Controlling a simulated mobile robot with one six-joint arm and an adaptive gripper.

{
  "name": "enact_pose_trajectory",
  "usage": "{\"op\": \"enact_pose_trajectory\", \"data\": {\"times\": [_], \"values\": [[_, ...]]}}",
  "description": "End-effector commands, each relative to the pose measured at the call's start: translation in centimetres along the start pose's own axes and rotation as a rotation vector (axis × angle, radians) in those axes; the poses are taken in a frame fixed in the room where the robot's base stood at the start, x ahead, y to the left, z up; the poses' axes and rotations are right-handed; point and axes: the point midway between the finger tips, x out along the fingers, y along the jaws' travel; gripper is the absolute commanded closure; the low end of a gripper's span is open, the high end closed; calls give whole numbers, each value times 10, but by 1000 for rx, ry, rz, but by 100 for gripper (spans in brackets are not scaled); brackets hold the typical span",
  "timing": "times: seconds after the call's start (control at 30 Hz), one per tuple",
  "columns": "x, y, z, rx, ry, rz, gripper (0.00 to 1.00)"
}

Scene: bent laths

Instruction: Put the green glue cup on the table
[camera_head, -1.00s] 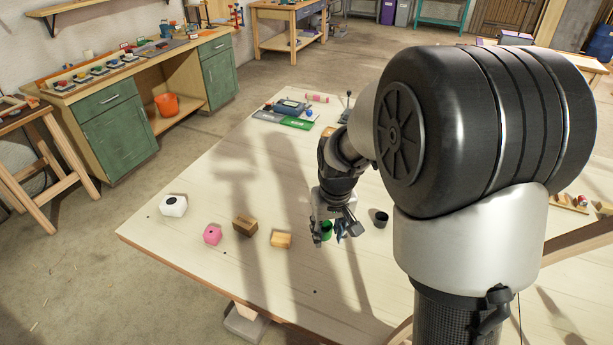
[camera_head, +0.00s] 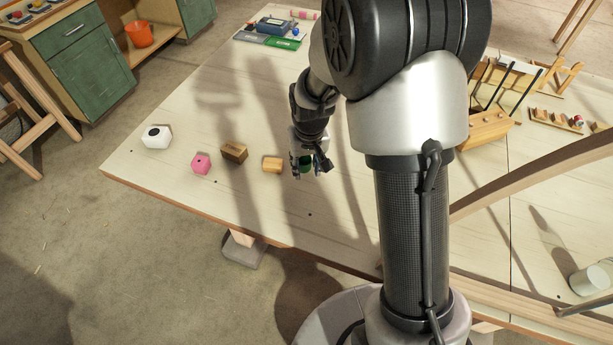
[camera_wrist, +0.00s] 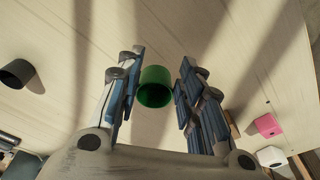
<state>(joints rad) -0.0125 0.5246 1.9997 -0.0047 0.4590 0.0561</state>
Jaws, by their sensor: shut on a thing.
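The green glue cup (camera_head: 305,164) is between the fingers of my gripper (camera_head: 309,172) over the near part of the pale wooden table (camera_head: 265,205). In the wrist view the green cup (camera_wrist: 155,88) sits between the two fingertips, its round open rim facing the camera. My gripper is shut on it. The fingers and arm partly cover the cup in the head view. I cannot tell whether its base touches the table.
A dark cup (camera_wrist: 18,75) stands at the left in the wrist view. The table front is clear.

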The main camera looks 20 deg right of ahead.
Motion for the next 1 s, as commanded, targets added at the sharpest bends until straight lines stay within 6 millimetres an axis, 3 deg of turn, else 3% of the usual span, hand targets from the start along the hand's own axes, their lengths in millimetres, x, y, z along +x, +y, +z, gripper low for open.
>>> {"op": "enact_pose_trajectory", "data": {"times": [0.37, 0.77, 0.8, 1.0], "values": [[44, 0, 8, 0, -2, 0, 78], [48, 0, 8, 0, 0, 0, 78], [47, 0, 8, 0, 0, 0, 63], [47, 0, 8, 0, 0, 0, 50]]}}
